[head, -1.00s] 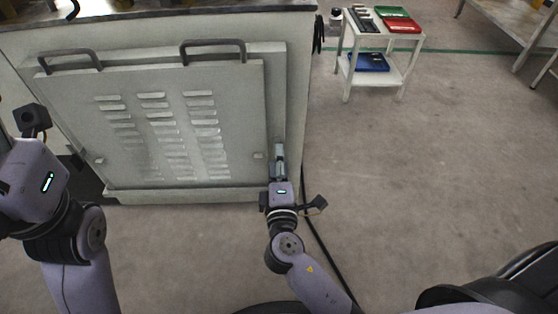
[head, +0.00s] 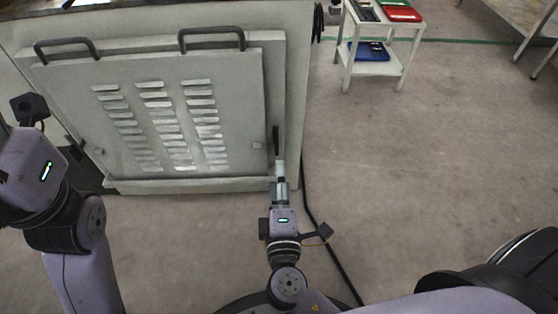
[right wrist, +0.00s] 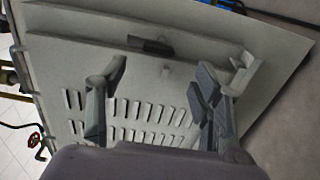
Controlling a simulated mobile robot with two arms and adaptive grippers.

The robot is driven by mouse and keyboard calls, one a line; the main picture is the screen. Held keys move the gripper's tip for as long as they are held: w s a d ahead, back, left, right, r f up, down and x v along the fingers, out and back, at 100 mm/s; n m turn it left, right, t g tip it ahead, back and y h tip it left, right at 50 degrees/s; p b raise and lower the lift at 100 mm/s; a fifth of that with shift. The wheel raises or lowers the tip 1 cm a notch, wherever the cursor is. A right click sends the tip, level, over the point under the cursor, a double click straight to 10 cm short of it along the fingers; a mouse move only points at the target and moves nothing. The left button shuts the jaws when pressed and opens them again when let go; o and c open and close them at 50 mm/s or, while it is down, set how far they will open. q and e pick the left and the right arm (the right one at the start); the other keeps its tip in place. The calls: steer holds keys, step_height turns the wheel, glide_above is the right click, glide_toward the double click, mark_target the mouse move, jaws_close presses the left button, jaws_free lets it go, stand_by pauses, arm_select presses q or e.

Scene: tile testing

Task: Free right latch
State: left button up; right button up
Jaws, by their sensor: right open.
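The light grey louvred panel (head: 225,85) stands against the front of the machine, with two dark bar handles along its top. A dark, narrow latch handle (head: 276,138) stands upright at the panel's right edge. In the right wrist view a dark latch handle (right wrist: 150,46) lies beyond the fingers. My right gripper (head: 280,166) is just below and in front of the latch in the head view.
A white cart (head: 372,68) with red and blue trays stands at the back right. A black cable (head: 322,235) runs along the floor right of my right arm. The floor (head: 425,150) on the right is clear. A small pale knob (head: 258,145) sits left of the latch.

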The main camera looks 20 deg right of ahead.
steer(key=shift+v, duration=1.7)
